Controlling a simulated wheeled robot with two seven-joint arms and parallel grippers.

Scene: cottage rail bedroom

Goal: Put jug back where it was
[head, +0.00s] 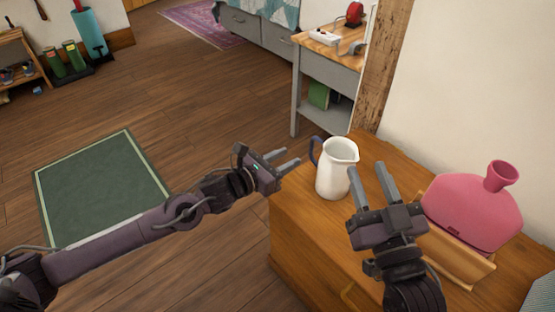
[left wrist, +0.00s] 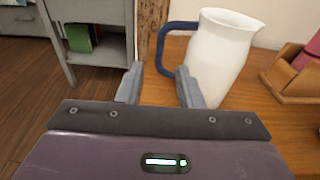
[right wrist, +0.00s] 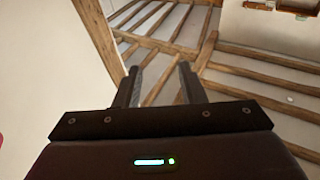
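The white jug (head: 337,170) with a dark blue handle (head: 315,151) stands upright on the wooden cabinet top (head: 297,198). My left gripper (head: 290,160) is open just left of the jug, on its handle side. In the left wrist view, the jug (left wrist: 222,58) stands beyond the fingers, and its handle (left wrist: 168,48) shows above the gap between my left fingertips (left wrist: 160,80). Nothing is between those fingers. My right gripper (head: 368,180) is open and empty, pointing up to the right of the jug.
A pink vessel (head: 470,210) sits in a wooden holder (head: 460,258) at the right of the cabinet top. A grey side table (head: 328,85) with a red item (head: 355,13) stands behind. A green mat (head: 100,185) lies on the open floor at left.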

